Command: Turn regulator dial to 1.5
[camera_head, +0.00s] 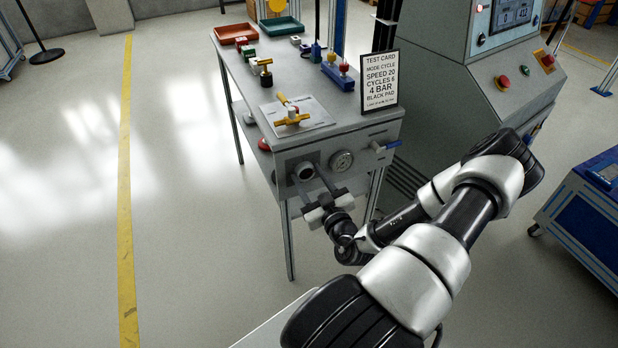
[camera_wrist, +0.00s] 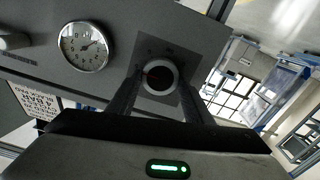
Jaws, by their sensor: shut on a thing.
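The regulator dial (camera_head: 303,172) is a dark round knob with a pale rim on the front panel of the grey bench. It also shows in the wrist view (camera_wrist: 160,78), between the two fingers. My gripper (camera_head: 311,179) is shut on the dial, with one finger on either side of it. The scale around the dial is too faint to read. A round pressure gauge (camera_head: 341,161) sits to the right of the dial in the head view. In the wrist view the gauge (camera_wrist: 84,46) shows its needle, but the value is too small to read for sure.
A console (camera_head: 490,80) stands at right.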

